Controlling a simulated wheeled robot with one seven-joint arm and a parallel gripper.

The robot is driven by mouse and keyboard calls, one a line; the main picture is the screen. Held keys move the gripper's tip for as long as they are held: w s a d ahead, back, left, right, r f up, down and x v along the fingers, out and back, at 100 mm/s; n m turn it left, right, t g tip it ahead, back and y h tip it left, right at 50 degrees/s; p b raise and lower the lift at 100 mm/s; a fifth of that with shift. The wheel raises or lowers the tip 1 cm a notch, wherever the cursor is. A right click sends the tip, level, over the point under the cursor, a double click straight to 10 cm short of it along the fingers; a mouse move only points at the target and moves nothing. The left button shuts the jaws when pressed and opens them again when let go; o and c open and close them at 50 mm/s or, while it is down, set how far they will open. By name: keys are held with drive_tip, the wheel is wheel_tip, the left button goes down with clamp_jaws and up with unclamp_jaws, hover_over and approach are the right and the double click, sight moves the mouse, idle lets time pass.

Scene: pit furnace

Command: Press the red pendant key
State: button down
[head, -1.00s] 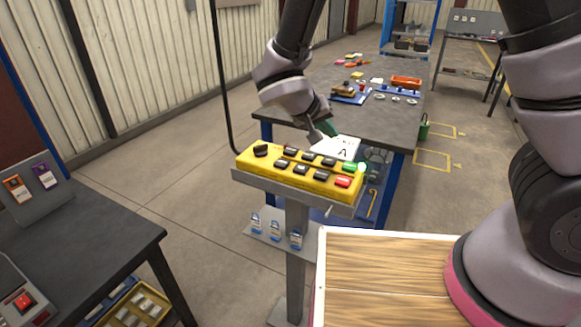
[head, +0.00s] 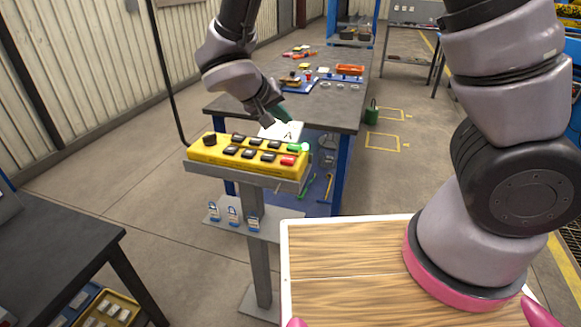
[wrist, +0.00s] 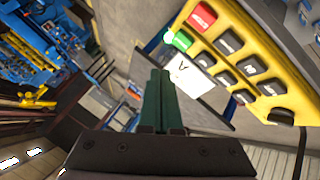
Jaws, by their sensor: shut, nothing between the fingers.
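The yellow pendant box (head: 213,154) lies on a grey stand in the head view, with black keys in two rows. The red key (head: 288,161) is at its right front corner, beside a green key (head: 293,147). In the wrist view the red key (wrist: 202,16) is near the top, on the yellow box (wrist: 250,20), above the green key (wrist: 182,40). My gripper (wrist: 161,75) has dark green fingers that are shut and empty. In the head view my gripper (head: 284,115) is behind the box, apart from the red key.
A white card marked A (head: 285,130) stands behind the box. A dark workbench (head: 235,99) with trays and small parts is behind that. A dark table (head: 60,250) is at the left.

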sight(286, 161)
drive_tip(key=shift+s+d+r, duration=0.15)
drive_tip(key=shift+s, duration=0.2)
drive_tip(key=shift+d, duration=0.1)
drive_tip(key=shift+f, duration=4.4)
drive_tip(key=shift+f, duration=0.15)
drive_tip(key=shift+f, duration=0.25)
drive_tip(key=shift+f, duration=0.45)
drive_tip(key=shift+r, duration=0.9)
